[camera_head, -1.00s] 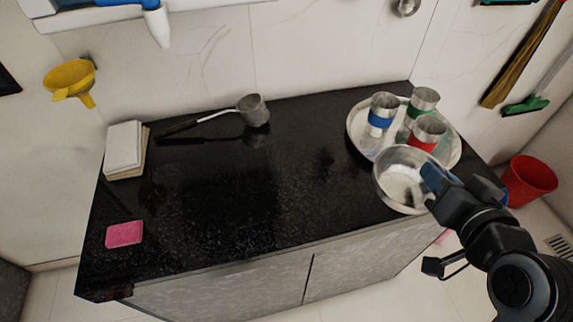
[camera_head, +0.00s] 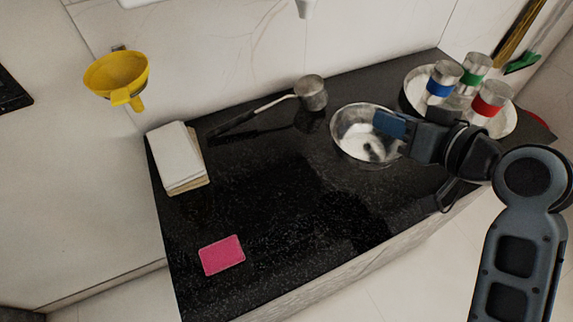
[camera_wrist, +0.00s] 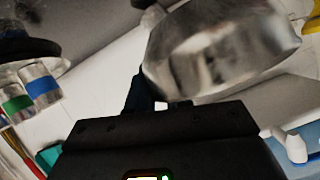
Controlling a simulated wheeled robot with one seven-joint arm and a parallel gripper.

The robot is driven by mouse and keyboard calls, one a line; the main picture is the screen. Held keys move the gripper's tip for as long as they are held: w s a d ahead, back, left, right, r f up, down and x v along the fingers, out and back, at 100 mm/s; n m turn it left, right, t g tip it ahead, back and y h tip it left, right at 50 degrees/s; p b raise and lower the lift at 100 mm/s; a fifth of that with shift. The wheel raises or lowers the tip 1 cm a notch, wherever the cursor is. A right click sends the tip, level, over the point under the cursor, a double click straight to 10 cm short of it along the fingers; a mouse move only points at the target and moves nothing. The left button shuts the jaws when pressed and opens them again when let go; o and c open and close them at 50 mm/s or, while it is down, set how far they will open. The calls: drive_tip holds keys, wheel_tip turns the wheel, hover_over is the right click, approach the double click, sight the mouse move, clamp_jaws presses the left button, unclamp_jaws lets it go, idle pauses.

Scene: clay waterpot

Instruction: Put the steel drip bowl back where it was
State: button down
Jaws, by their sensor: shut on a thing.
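The steel drip bowl (camera_head: 350,150) is a shiny, shallow round bowl over the black counter, left of the round tray. My gripper (camera_head: 392,128) is shut on the bowl's right rim. In the wrist view the bowl (camera_wrist: 215,50) fills the upper middle in front of my gripper (camera_wrist: 165,100), tilted in that picture and blurred. I cannot tell exactly how high the bowl hangs above the counter. The gripper hides a small part of its right side.
The steel tray (camera_head: 411,100) holds cups with blue (camera_head: 440,88), green (camera_head: 472,76) and red (camera_head: 488,103) bands. A long-handled steel ladle (camera_head: 311,92) lies behind the bowl. White folded cloths (camera_head: 178,157) and a pink sponge (camera_head: 222,255) lie left. The counter's front middle is clear.

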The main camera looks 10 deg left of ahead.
drive_tip(key=a+f, duration=0.2)
drive_tip(key=a, duration=0.1)
drive_tip(key=a+f, duration=0.2)
drive_tip(key=a, duration=0.2)
drive_tip(key=a+f+p, duration=0.1)
drive_tip(key=a+f, duration=0.1)
drive_tip(key=a, duration=0.2)
drive_tip(key=shift+f, duration=2.3)
drive_tip(key=shift+f, duration=0.2)
drive_tip(key=c, duration=1)
unclamp_jaws()
drive_tip(key=shift+c, duration=0.2)
drive_tip(key=shift+r, duration=0.25)
drive_tip(key=v, duration=1.2)
drive_tip(key=shift+b, duration=0.3)
